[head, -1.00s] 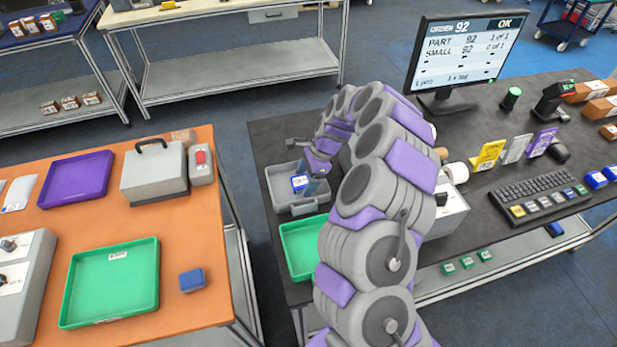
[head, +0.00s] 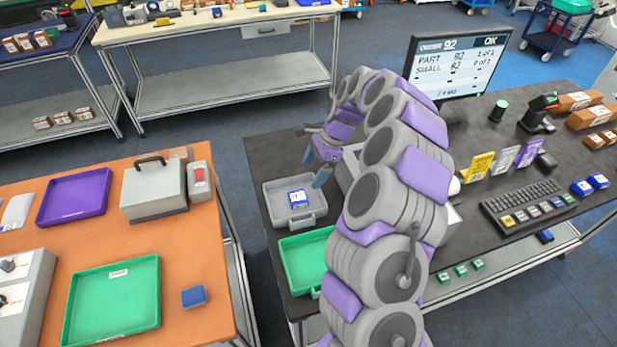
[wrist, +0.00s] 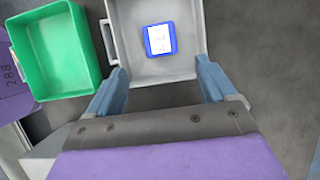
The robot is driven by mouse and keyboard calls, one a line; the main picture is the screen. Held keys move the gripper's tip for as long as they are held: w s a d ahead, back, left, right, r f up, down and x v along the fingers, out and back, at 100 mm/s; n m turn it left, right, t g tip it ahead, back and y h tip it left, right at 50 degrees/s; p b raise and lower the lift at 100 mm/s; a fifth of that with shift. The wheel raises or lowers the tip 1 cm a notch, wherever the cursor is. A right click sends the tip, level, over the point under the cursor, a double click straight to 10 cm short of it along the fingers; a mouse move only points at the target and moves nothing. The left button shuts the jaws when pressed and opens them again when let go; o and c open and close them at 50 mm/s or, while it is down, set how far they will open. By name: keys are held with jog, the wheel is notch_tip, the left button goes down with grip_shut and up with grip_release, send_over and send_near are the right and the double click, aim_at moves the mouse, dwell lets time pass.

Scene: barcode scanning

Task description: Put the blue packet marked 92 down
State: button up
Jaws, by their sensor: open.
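The blue packet (head: 297,199) with a white label lies flat in the grey tray (head: 315,217) on the dark table. It also shows in the wrist view (wrist: 160,40), inside the grey tray (wrist: 184,69). The label is too small to read surely. My gripper (head: 314,171) is above the tray's right back side, with its fingers pointing down. In the wrist view my gripper (wrist: 158,75) has its two blue fingers wide apart with nothing between them. The packet lies beyond the fingertips, apart from them.
A green tray (head: 292,257) stands just in front of the grey tray. A monitor (head: 458,62) showing order 92 and a keyboard (head: 522,205) stand to the right.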

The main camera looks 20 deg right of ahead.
jog(key=s+a+r+n+g+h, duration=0.1)
jog(key=s+a+r+n, duration=1)
jog(key=s+r, duration=0.45)
jog(key=s+d+f+n+h, duration=0.1)
jog(key=s+d+n, duration=0.1)
jog(key=s, duration=1.1)
jog(key=s+d+f+n+h, duration=0.1)
jog(key=s+n, duration=0.4)
jog(key=s, duration=0.7)
jog(key=shift+s+d+g+h, duration=0.35)
jog(key=shift+d+g+h, duration=0.05)
jog(key=shift+d+h, duration=0.4)
